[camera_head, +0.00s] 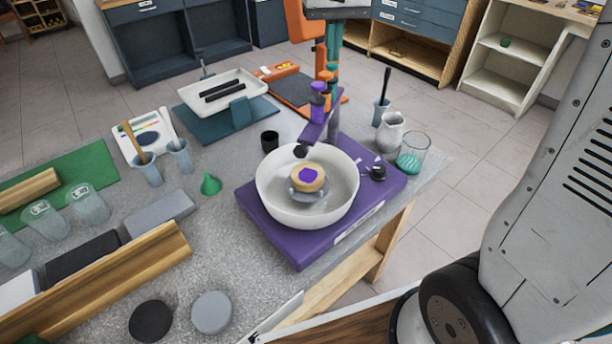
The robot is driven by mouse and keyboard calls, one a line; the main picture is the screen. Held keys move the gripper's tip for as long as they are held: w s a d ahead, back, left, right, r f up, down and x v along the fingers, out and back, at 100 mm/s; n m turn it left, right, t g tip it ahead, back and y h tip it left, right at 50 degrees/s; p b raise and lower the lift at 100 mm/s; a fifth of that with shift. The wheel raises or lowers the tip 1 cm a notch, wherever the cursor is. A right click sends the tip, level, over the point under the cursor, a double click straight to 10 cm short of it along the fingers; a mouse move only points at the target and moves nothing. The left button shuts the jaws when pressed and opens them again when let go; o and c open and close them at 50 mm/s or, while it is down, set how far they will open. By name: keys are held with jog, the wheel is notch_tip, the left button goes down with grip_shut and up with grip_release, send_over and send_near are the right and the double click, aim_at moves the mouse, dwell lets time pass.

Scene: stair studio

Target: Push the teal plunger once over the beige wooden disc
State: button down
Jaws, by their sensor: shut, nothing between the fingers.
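A white bowl (276,207) stands on a purple base (300,255). Inside it a beige wooden disc (317,176) sits on a small grey stand, with a purple patch (308,175) on its top. A purple arm with a dark nozzle (301,151) reaches over the bowl's back rim. I cannot make out my gripper; my arm fills the right side.
A white pitcher (391,131) and a glass with teal contents (410,160) stand right of the base. A black cup (270,141) and a green funnel (210,184) are to its left. Tools and a white tray (218,92) lie farther back. Floor is open beyond the table's right edge.

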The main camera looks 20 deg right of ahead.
jog(key=shift+f, duration=1.05)
jog(key=shift+r, duration=0.1)
jog(key=shift+r, duration=1.4)
jog(key=shift+r, duration=3)
